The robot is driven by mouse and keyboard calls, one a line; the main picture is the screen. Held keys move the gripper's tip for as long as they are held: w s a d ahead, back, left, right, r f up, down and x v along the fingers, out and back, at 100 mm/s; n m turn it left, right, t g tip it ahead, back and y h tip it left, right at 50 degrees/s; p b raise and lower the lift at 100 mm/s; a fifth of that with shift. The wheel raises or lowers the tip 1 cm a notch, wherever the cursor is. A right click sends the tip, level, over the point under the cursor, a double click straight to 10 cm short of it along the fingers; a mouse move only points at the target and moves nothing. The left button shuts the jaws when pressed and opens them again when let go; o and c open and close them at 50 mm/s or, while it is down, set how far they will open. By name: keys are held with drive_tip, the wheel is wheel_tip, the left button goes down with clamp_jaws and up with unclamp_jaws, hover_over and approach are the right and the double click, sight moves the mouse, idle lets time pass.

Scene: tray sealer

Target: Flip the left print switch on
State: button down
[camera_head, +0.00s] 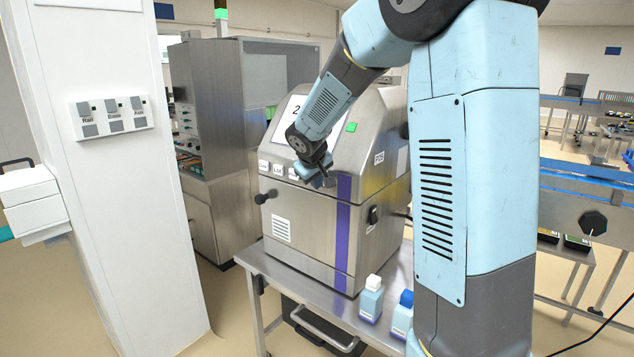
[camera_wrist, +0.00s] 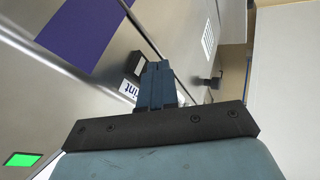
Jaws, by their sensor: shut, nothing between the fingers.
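The steel tray sealer (camera_head: 315,225) stands on a metal table, with a row of small white labels (camera_head: 278,169) along its front. In the wrist view, a dark switch (camera_wrist: 136,64) sits on the steel face beside a white label ending in "int" (camera_wrist: 131,91). Whether this switch is on or off cannot be told. My gripper (camera_head: 322,182) is in front of the sealer at the row's right end. In the wrist view my gripper (camera_wrist: 157,68) has its blue fingers together, empty, close beside the switch; contact cannot be told. The fingers hide part of the row.
A purple stripe (camera_head: 342,220) runs down the sealer's front. A dark knob (camera_head: 264,198) sticks out at its left edge. Two bottles (camera_head: 371,300) (camera_head: 402,315) stand on the table (camera_head: 290,285). A pillar at left carries another switch panel (camera_head: 110,117).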

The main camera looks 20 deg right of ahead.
drive_tip(key=shift+s, duration=0.1)
drive_tip(key=s+f+v, duration=0.1)
drive_tip(key=s+v, duration=0.1)
drive_tip(key=v, duration=0.9)
drive_tip(key=shift+s+a, duration=0.15)
drive_tip(key=shift+a, duration=0.3)
drive_tip(key=s+d+m+y, duration=0.1)
drive_tip(key=s+m, duration=0.1)
drive_tip(key=s, duration=1.2)
drive_tip(key=s+d+m+g+y, duration=0.1)
drive_tip(key=s+d+m+y, duration=0.1)
drive_tip(key=s, duration=1.3)
drive_tip(key=shift+s+f, duration=0.2)
drive_tip(key=shift+f, duration=0.25)
